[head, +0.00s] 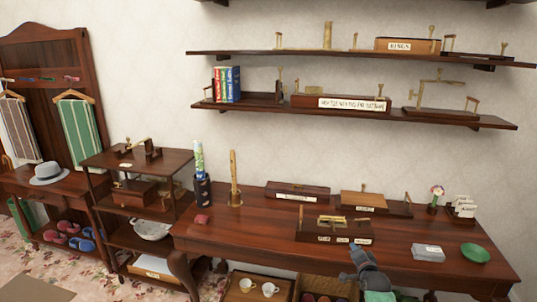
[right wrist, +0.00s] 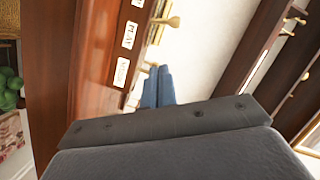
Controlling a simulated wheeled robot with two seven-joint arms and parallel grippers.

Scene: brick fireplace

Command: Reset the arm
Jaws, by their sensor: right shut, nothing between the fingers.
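My right gripper (head: 356,252) is at the front edge of the dark wooden table, in front of a wooden box with brass fittings (head: 312,232). Its fingers are shut with nothing between them. In the right wrist view the closed grey-blue fingertips (right wrist: 158,84) show close to the box front (right wrist: 108,55), which carries several white labels. Whether they touch the box cannot be told. My left gripper is not in view.
The table (head: 245,238) holds other wooden boxes (head: 298,191), a grey box (head: 428,253) and a green dish (head: 475,252) at the right. A shelf stand (head: 130,217) is at left.

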